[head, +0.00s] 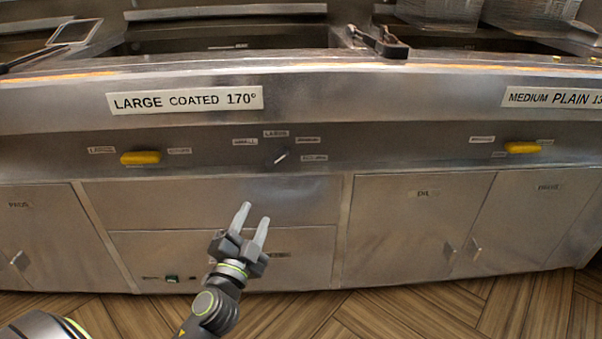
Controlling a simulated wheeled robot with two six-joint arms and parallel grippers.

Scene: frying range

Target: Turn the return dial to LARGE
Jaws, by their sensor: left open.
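The dial (281,156) is a small dark knob with a pale bar, on the front panel below the LARGE COATED 170° sign. Its bar is slanted, with its upper end to the right. Small labels surround it: SMALL (245,142) at upper left, LARGE (275,134) above, and one at upper right (308,140) and one at right (314,158) too small to read surely. My left gripper (256,213) is open and empty, below and slightly left of the dial, apart from it, fingers pointing up towards the panel. My right gripper is not in view.
A yellow handle (140,158) sits left of the dial, another yellow handle (522,147) far right. Drawers and cupboard doors with small handles (450,252) lie below the panel. Fryer wells and baskets are along the top. The panel around the dial is clear.

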